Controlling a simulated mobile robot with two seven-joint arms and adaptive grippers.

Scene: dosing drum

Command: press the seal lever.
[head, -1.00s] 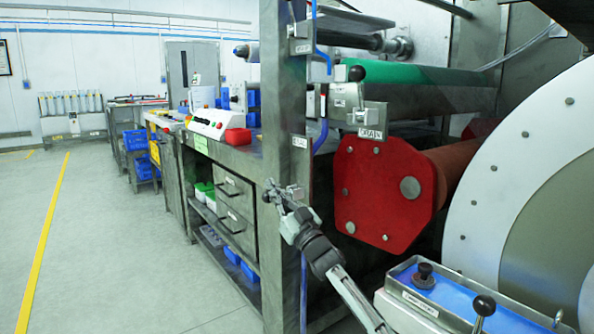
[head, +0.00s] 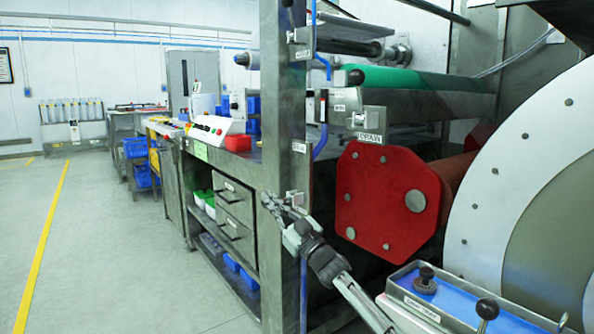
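A small label that seems to read SEAL (head: 299,147) is on the grey upright post in the head view. Below it a small metal bracket (head: 295,198) sticks out from the post, probably the seal lever's mount; the lever itself is hard to make out. My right gripper (head: 267,199) comes up from the lower right, its fingertips just left of the bracket and close in front of the post. Its fingers are small and dark, and I cannot tell whether they are apart or touch the lever. My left gripper is not in view.
Other labelled fittings, one marked DRAIN (head: 370,137), sit higher on the machine. A red plate (head: 388,203) and large white drum (head: 520,180) are at right. A blue-topped panel with black knobs (head: 425,280) is at lower right. The floor at left is clear.

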